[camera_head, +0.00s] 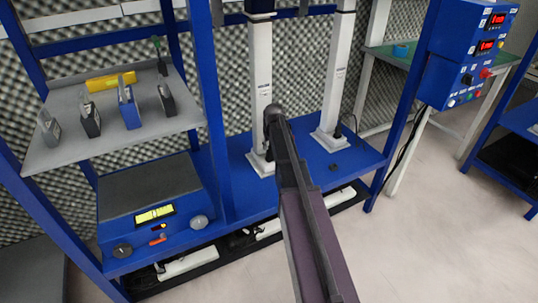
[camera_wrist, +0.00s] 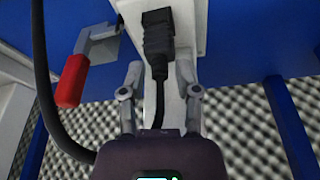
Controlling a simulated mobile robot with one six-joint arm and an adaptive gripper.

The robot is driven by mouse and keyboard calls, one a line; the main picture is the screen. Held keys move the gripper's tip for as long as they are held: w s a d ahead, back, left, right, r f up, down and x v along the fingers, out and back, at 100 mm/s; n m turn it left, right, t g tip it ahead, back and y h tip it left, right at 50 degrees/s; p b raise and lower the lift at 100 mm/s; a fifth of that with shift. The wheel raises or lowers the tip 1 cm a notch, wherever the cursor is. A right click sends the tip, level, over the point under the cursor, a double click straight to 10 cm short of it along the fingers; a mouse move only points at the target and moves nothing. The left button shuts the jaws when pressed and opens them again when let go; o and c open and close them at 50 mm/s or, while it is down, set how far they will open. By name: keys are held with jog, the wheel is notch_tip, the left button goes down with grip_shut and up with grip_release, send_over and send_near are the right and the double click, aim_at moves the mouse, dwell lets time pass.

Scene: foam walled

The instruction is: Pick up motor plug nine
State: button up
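A black plug (camera_wrist: 158,38) with a ribbed neck shows in the wrist view, its head against a white column (camera_wrist: 188,12). Its cable runs down between my gripper's fingers. No number is readable on it, so I cannot tell if it is motor plug nine. My gripper (camera_wrist: 160,72) is open, with one finger on each side of the plug's lower neck and cable, apparently apart from both. In the camera_head view my arm reaches toward the left white column (camera_head: 259,80); the gripper and plug are not clearly visible there.
A clamp with a red handle (camera_wrist: 71,80) is left of the plug in the wrist view. A thick black cable curves down the left side. A second white column (camera_head: 337,75) stands on the blue bench (camera_head: 345,160). A grey shelf (camera_head: 150,128) with several devices is at left.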

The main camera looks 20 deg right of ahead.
grip_shut()
jog(key=shift+r, duration=0.2)
notch_tip(320, 180, up, 3)
jog(key=p, duration=0.3)
jog(key=s+r+p, duration=0.1)
jog(key=s+p, duration=0.1)
jog(key=s, duration=1.4)
jog(key=shift+d+r, duration=0.3)
